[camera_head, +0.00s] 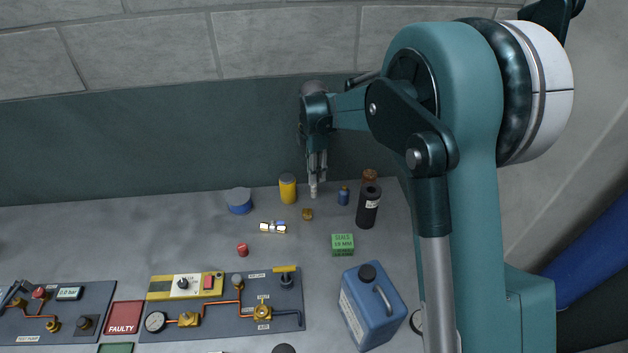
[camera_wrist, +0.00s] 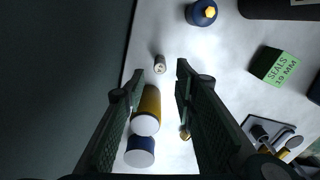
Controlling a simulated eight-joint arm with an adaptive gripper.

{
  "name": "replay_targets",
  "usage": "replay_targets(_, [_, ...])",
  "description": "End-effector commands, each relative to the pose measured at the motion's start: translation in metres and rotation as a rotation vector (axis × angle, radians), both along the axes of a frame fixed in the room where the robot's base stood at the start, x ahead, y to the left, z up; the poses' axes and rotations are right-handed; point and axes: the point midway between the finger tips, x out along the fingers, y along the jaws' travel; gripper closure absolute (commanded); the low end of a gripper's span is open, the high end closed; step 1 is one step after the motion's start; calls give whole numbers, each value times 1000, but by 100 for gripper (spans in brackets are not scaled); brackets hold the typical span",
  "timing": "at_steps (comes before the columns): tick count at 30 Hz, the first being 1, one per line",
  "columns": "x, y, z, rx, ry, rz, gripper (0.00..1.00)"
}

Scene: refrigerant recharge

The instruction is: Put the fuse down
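My gripper (camera_head: 315,180) points down at the back of the bench, right of the yellow cylinder. In the wrist view my gripper (camera_wrist: 158,72) is open, its two fingers spread apart. In the head view a small light piece (camera_head: 313,192) shows at the gripper's tip; whether they touch cannot be told there.
A yellow cylinder (camera_head: 288,189) and blue can (camera_head: 239,202) stand left of my gripper. A blue bottle (camera_head: 343,196), black bottle (camera_head: 367,209) and green seals box (camera_head: 343,244) are right. A brass piece (camera_head: 307,214) lies in front. Panels (camera_head: 225,318) line the front.

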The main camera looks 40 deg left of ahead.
Motion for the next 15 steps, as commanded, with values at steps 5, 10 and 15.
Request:
replay_targets(5, [0,0,20,0,0,0,72])
replay_targets(10, [0,0,29,0,0,0,72])
replay_targets(15, [0,0,30,0,0,0,72])
